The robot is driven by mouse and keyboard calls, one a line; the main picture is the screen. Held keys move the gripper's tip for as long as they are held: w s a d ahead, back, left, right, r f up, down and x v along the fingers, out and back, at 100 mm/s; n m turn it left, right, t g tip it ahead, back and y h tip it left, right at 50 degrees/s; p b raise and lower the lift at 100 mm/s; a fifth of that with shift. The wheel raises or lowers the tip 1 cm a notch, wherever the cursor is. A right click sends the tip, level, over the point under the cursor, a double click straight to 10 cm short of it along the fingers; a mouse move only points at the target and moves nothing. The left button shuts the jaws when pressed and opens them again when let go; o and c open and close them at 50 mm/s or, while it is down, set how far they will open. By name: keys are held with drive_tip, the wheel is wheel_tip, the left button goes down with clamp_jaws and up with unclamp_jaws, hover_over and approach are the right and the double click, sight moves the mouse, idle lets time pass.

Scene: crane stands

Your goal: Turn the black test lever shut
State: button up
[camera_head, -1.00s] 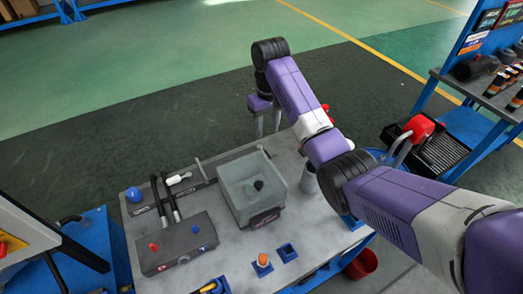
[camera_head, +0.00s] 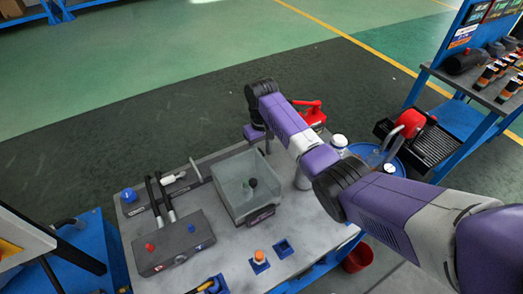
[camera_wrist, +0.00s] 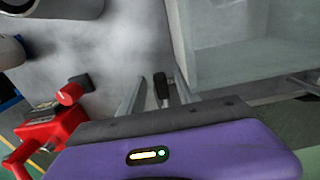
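A small black lever end (camera_wrist: 161,82) shows in the wrist view, between the fingers of my gripper (camera_wrist: 157,92). The two grey fingers stand apart on either side of it, and I see a narrow gap at each side. In the head view my gripper (camera_head: 262,142) points down just behind the open grey tank (camera_head: 226,192) at the table's back edge. The black lever cannot be made out there. The tank wall (camera_wrist: 245,67) also shows at the right of the wrist view.
A red tool (camera_wrist: 45,130) with a red knob lies close left of my gripper in the wrist view. In the head view a red object (camera_head: 312,113) is behind my arm. A grey block with hoses (camera_head: 172,243) and an orange-topped part (camera_head: 259,257) occupy the table's front.

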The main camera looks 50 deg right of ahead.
clamp_jaws()
idle(1.5)
